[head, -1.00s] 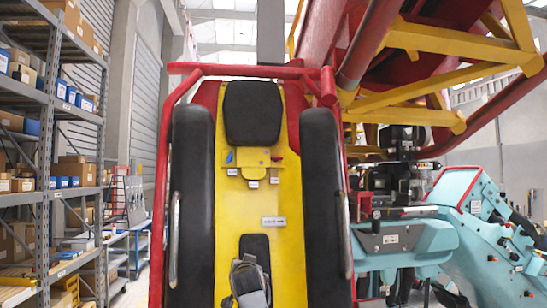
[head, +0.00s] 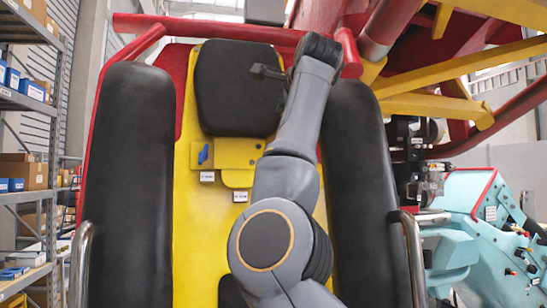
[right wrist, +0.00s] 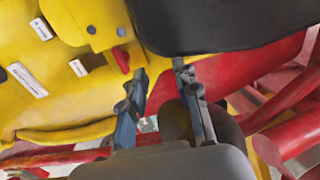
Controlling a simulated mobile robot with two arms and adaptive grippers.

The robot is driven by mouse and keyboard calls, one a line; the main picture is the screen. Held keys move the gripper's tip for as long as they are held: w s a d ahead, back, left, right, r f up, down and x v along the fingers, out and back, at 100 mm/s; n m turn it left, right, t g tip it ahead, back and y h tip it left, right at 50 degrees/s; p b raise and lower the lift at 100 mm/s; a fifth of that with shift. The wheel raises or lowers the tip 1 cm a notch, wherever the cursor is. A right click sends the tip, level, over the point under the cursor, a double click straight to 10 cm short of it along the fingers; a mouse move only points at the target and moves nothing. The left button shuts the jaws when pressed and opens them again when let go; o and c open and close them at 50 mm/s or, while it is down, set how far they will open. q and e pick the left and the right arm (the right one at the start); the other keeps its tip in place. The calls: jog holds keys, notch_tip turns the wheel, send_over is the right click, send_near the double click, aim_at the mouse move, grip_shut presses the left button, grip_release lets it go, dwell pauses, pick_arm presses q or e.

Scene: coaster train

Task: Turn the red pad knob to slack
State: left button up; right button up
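The red pad knob (right wrist: 121,59) shows in the right wrist view as a small red piece at the edge of the yellow bracket (right wrist: 90,22). In the head view my right arm covers that spot. A blue knob (head: 203,154) sits on the left of the yellow bracket (head: 236,153), below the black head pad (head: 238,88). My right gripper (head: 267,82) is in front of the head pad's right side. In the right wrist view its two fingers (right wrist: 159,70) are apart and empty, with the red knob just left of the left fingertip. My left gripper is out of view.
Black side bolsters (head: 130,190) flank the yellow seat back. A red bar (head: 215,30) crosses above the head pad. Metal grab handles (head: 80,262) stand at both sides. Red and yellow beams (head: 440,105) fill the upper right; shelving (head: 30,170) stands far left.

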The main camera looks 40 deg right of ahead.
notch_tip(320, 180, down, 7)
jog(key=p+x, duration=0.3)
jog(key=x, duration=0.4)
jog(key=shift+f, duration=0.2)
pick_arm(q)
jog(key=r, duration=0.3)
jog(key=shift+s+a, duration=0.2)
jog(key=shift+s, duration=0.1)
pick_arm(e)
jog(key=shift+a, duration=0.1)
jog(key=shift+s, duration=0.1)
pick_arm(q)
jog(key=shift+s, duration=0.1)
pick_arm(e)
grip_shut()
